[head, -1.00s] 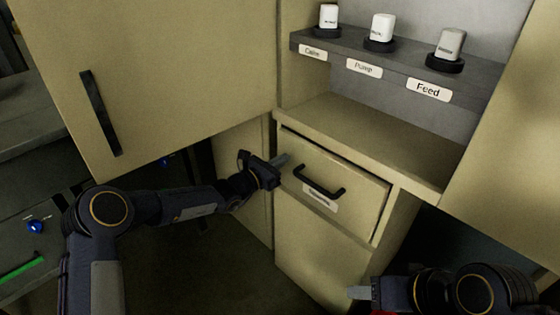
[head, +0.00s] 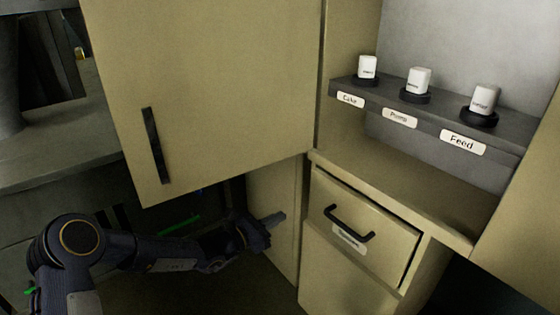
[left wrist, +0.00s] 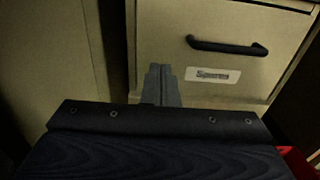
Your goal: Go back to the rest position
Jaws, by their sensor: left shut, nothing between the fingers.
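My left gripper (head: 274,219) is shut and empty, to the left of the drawer (head: 362,228) in the head view. Its closed fingers also show in the left wrist view (left wrist: 161,85), below and left of the black handle (left wrist: 227,46) and apart from it. The drawer carries a label reading "Spares" (left wrist: 213,75) and appears nearly closed, with a dark gap along its top edge. My right gripper is not in view.
An open cabinet door (head: 205,95) with a black handle hangs above my left arm. A dark shelf (head: 430,118) holds three white knobs over labels, "Cake", "Pump" and "Feed" (head: 463,142). Another door panel (head: 520,215) stands at the right. A worktop (head: 400,195) lies clear above the drawer.

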